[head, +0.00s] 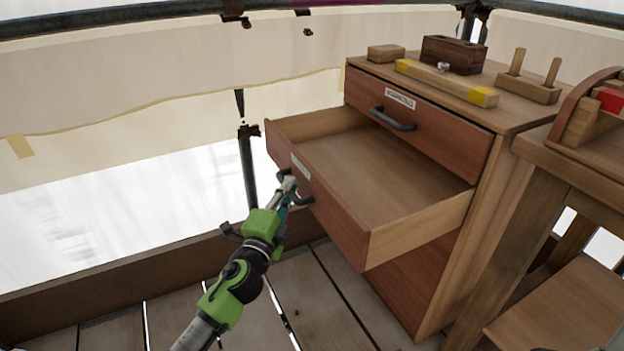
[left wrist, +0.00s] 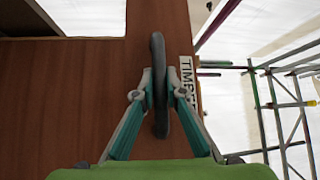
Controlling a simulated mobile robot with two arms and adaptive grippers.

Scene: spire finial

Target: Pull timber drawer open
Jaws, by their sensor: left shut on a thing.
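The timber drawer (head: 325,210) is the middle drawer of a wooden cabinet, and it stands far out with its empty inside showing. In the left wrist view, its reddish front (left wrist: 80,90) carries a white label (left wrist: 186,75) that reads "TIMBE", the rest hidden. My left gripper (head: 290,190) is at the drawer front, shut on the dark handle (left wrist: 158,60). The fingers of the left gripper (left wrist: 158,85) sit on both sides of the handle. My right gripper is in neither view.
The top drawer (head: 440,128) is shut, with a dark handle (head: 392,119). Wooden blocks, a yellow-ended bar (head: 445,84) and a pegged block (head: 527,88) lie on the cabinet top. A wooden table (head: 590,165) stands at right. A low board (head: 150,270) edges the plank floor at left.

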